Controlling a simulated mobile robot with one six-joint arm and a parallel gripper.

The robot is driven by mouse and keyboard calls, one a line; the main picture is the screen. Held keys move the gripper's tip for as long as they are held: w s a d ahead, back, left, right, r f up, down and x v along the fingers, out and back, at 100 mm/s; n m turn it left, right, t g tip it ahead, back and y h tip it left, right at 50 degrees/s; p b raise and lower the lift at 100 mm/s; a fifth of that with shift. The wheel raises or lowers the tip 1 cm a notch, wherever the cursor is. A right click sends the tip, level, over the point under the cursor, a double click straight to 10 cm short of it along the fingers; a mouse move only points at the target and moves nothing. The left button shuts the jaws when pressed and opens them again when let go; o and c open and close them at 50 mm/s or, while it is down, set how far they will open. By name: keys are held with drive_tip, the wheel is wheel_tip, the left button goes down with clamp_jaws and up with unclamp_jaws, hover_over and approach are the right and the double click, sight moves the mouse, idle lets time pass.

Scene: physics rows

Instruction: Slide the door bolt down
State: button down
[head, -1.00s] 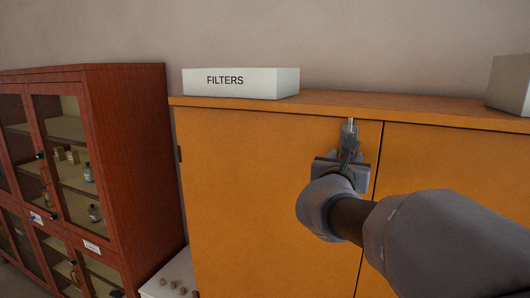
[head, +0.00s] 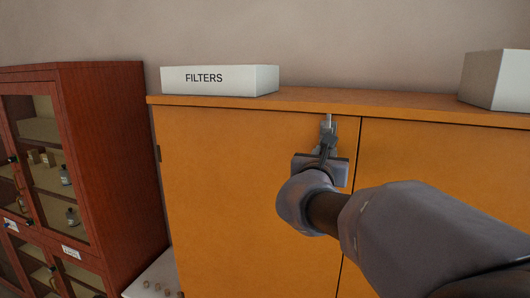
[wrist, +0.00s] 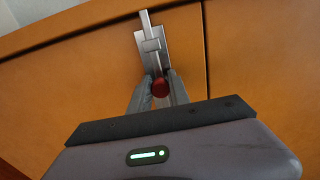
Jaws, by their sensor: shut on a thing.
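The door bolt (wrist: 152,48) is a grey metal rod on a metal plate near the top of the left orange door, beside the gap between the doors. Its upper end reaches the top edge of the cabinet. The bolt has a red knob (wrist: 160,87). In the head view the bolt (head: 329,119) shows just above my gripper, and the knob is hidden. My gripper (wrist: 158,93) is shut on the red knob, one finger at each side. In the head view my gripper (head: 327,146) is in front of the left door.
The orange cabinet (head: 230,190) has a white box labelled FILTERS (head: 220,80) on top at left and a pale box (head: 498,80) at right. A red-brown glazed cabinet (head: 105,150) stands to the left. A low white surface (head: 150,278) with several small brown pieces lies between them.

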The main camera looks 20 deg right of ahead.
idle(0.9)
wheel_tip(320, 180, down, 4)
drive_tip(key=b, duration=0.5)
drive_tip(key=shift+s+f, duration=0.1)
drive_tip(key=c, duration=1.6)
unclamp_jaws()
drive_tip(key=shift+c, duration=0.2)
drive_tip(key=o, duration=0.4)
drive_tip(key=shift+w+d, duration=0.1)
drive_tip(key=shift+w, duration=0.1)
drive_tip(key=b+v, duration=0.1)
drive_tip(key=v, duration=1.6)
drive_tip(key=shift+s+a, duration=0.25)
